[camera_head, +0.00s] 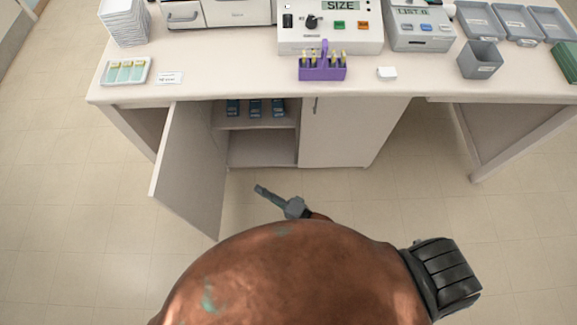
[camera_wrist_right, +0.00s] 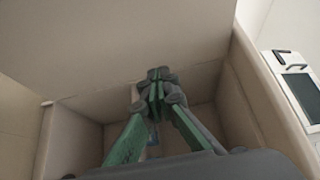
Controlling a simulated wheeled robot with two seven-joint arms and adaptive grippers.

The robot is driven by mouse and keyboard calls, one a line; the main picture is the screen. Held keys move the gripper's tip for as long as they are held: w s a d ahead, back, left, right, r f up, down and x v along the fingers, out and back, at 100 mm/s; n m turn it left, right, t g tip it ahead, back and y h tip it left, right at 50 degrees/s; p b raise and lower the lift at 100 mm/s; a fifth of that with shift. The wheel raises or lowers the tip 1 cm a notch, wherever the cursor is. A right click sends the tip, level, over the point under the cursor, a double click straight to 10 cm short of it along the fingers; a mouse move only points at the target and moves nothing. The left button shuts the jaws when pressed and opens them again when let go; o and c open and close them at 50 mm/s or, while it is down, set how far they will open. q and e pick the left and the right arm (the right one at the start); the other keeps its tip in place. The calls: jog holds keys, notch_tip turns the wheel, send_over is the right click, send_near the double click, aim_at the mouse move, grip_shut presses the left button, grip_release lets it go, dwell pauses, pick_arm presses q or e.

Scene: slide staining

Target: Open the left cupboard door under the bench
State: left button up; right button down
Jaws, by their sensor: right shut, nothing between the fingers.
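The left cupboard door (camera_head: 195,165) under the bench stands swung well out from the cupboard, at its left side. The open cupboard (camera_head: 262,148) shows a shelf with several blue items (camera_head: 254,107) on it. My right gripper (camera_head: 258,188) is in front of the opening, to the right of the door's free edge, apart from the door and holding nothing. In the right wrist view its green and grey fingers (camera_wrist_right: 157,76) are together, with pale cupboard panels around them. My left gripper is not in view.
The right cupboard door (camera_head: 338,135) is closed, with a dark handle (camera_head: 315,105). The bench top (camera_head: 220,75) carries a slide tray (camera_head: 125,71), a purple rack (camera_head: 322,69), instruments and grey containers. Clear tiled floor (camera_head: 90,200) lies left of the open door.

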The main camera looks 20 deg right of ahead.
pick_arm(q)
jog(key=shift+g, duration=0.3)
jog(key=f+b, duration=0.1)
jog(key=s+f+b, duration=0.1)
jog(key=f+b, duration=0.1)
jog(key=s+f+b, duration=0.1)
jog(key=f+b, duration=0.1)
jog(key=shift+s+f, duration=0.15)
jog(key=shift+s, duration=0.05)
pick_arm(e)
jog(key=w+d+n+g+y, duration=0.1)
jog(key=w+d+g+y, duration=0.1)
jog(key=w+d, duration=0.4)
jog(key=d, duration=0.5)
jog(key=shift+w+n, duration=0.3)
jog(key=shift+w, duration=0.05)
jog(key=shift+d, duration=0.1)
